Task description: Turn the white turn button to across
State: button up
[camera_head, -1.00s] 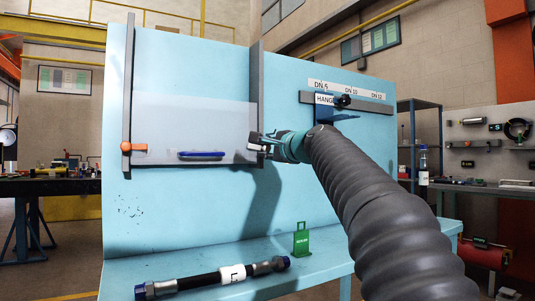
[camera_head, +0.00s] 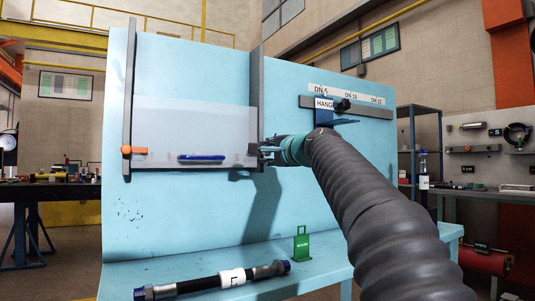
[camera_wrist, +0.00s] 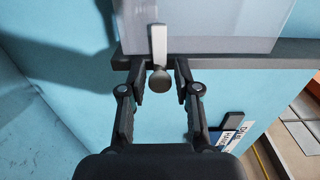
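The white turn button (camera_wrist: 158,42) shows in the wrist view as a pale bar with a round grey pivot end (camera_wrist: 160,78). The bar stands square to the dark rail (camera_wrist: 240,54) and reaches over the edge of the translucent panel (camera_wrist: 215,28). My gripper (camera_wrist: 160,82) is open, with one finger on each side of the pivot end and small gaps visible. In the head view my gripper (camera_head: 264,150) is at the right post (camera_head: 256,100), beside the panel (camera_head: 190,125); the white button is mostly hidden there.
An orange turn button (camera_head: 138,150) sits on the left post. A blue handle (camera_head: 202,157) is on the panel. A hose (camera_head: 210,282) and a green tag (camera_head: 302,244) are on the bench ledge. A hanger rail (camera_head: 365,107) with a black knob (camera_head: 342,105) is at right.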

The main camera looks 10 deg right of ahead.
jog(key=shift+o, duration=0.3)
jog(key=v, duration=1.2)
jog(key=s+a+f+n+g+p, duration=0.1)
jog(key=s+a+f+n+g, duration=0.1)
jog(key=s+f, duration=0.2)
jog(key=s+a+f+n+g+h+p, duration=0.1)
jog(key=s+a+f+n+g, duration=0.1)
jog(key=f, duration=0.9)
jog(key=s+a+f+n+g+h, duration=0.1)
jog(key=s+a+f+n+g, duration=0.1)
jog(key=s+f, duration=0.5)
jog(key=shift+s+f+n+g+p, duration=0.1)
jog(key=shift+f+n+g+p, duration=0.3)
jog(key=shift+f+n, duration=0.25)
jog(key=s+d+f+n+g+h+p, duration=0.1)
jog(key=s+f+n, duration=0.6)
jog(key=s+f, duration=0.9)
notch_tip(320, 180, down, 4)
jog(key=d+g+h, duration=0.1)
jog(key=g+h, duration=0.1)
jog(key=g, duration=0.1)
jog(key=shift+s+d+g+h+p, duration=0.2)
jog(key=shift+d+g+h+p, duration=0.1)
jog(key=shift+g+p, duration=0.1)
jog(key=shift+f, duration=0.1)
